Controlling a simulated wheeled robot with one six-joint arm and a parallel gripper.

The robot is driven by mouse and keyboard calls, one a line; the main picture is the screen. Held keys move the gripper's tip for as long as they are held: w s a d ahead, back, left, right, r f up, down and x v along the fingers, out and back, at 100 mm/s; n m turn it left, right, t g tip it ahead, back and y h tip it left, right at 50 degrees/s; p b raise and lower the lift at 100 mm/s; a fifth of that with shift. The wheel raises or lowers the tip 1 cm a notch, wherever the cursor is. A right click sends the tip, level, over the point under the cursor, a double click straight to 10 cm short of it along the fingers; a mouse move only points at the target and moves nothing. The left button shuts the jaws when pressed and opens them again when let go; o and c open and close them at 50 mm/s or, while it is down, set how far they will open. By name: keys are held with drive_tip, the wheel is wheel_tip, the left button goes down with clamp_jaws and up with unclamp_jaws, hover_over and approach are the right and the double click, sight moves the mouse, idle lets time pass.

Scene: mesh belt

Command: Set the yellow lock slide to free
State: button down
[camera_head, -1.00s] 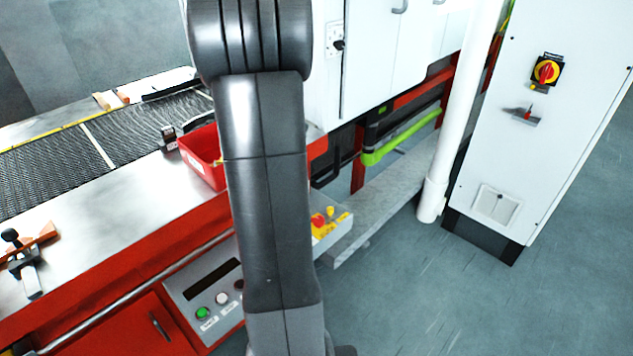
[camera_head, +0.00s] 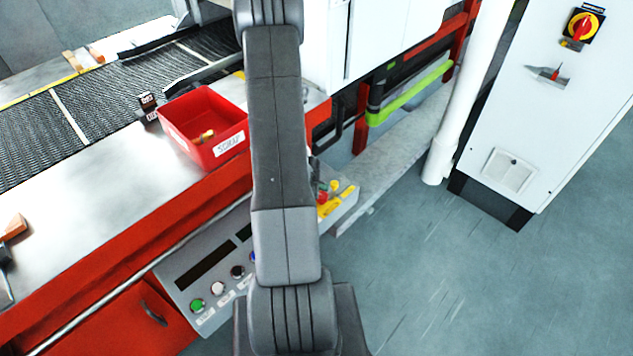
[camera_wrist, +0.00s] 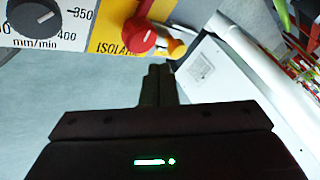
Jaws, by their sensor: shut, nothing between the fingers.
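A small yellow-orange piece (camera_wrist: 176,48), likely the yellow lock slide, sits beside a red handle (camera_wrist: 140,36) on a yellow plate (camera_wrist: 112,30) with partly hidden "ISOLA" lettering. In the head view the yellow piece (camera_head: 335,186) and red handle (camera_head: 323,198) show on the grey control box (camera_head: 342,205). My gripper (camera_wrist: 159,70) is shut and empty, its tips just below the yellow piece in the wrist picture; I cannot tell whether they touch. In the head view my arm hides most of the box and gripper. The slide's setting is unreadable.
A black speed dial (camera_wrist: 35,15) is beside the yellow plate. A red scrap bin (camera_head: 205,130) stands on the belt table's edge. A white pipe (camera_head: 465,95) and a white cabinet (camera_head: 540,110) with a red-yellow switch (camera_head: 583,25) stand right. The floor in front is clear.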

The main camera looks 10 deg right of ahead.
sight(337, 184)
drive_tip(key=shift+x, duration=2.2)
drive_tip(key=shift+w, duration=0.1)
drive_tip(key=shift+w+d+r, duration=0.15)
drive_tip(key=shift+d, duration=0.05)
drive_tip(key=shift+w+d+p, duration=1.1)
drive_tip(key=shift+w+d, duration=0.05)
drive_tip(key=shift+d, duration=0.25)
